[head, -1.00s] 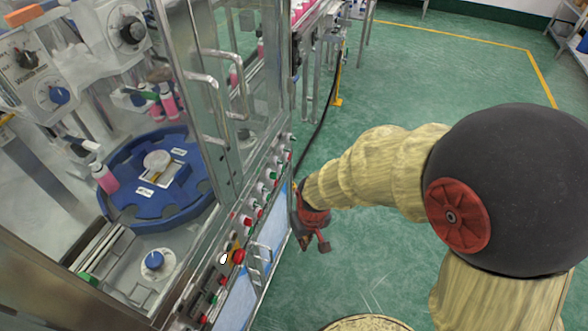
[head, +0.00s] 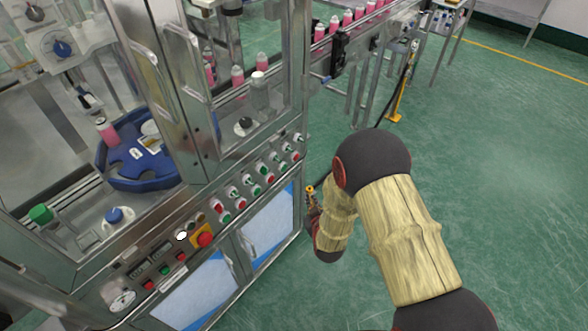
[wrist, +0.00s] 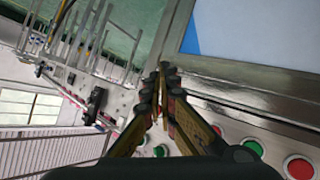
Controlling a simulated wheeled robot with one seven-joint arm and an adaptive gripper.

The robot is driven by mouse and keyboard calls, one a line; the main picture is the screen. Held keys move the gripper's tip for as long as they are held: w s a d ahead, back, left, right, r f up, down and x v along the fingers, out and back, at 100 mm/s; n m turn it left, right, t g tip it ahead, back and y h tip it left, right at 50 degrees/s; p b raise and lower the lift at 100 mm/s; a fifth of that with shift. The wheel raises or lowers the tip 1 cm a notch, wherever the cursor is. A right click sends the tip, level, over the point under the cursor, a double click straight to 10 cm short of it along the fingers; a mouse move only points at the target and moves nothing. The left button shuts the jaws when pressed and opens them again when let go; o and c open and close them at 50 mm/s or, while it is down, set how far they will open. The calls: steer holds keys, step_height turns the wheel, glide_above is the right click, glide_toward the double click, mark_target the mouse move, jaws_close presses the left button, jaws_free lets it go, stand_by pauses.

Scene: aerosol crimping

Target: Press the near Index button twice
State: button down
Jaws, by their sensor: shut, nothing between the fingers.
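The control panel on the front of the machine carries a row of red and green buttons (head: 257,179) with white-ringed switches above them. Their labels are too small to read, so I cannot tell which one is the near Index button. My gripper (head: 311,192) is just off the right end of the panel, apart from the buttons and partly hidden by my arm. In the wrist view my gripper (wrist: 166,72) is shut and empty. A red button (wrist: 299,167) and a green button (wrist: 253,148) show at the lower right there, beside the fingers.
A yellow-backed red emergency stop (head: 204,238) sits left of the button row. Glass doors with metal handles (head: 187,62) stand above the panel, with a blue turntable (head: 140,180) behind them. A conveyor with pink bottles (head: 347,17) runs behind. Green floor on the right is clear.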

mark_target(284, 168)
steer(key=r, duration=0.1)
steer(key=w+r+t, duration=0.1)
steer(key=r, duration=0.1)
steer(key=w+r+t, duration=0.1)
steer(key=shift+a+r+n, duration=0.1)
steer(key=shift+r+n, duration=0.15)
steer(key=shift+n, duration=0.05)
steer(key=w+a, duration=0.5)
steer(key=a, duration=0.2)
steer(key=shift+w+b, duration=0.2)
steer(key=shift+b, duration=0.25)
steer(key=shift+w+a, duration=0.1)
steer(key=shift+a, duration=0.05)
stand_by(1.2)
steer(key=shift+w+a, duration=0.15)
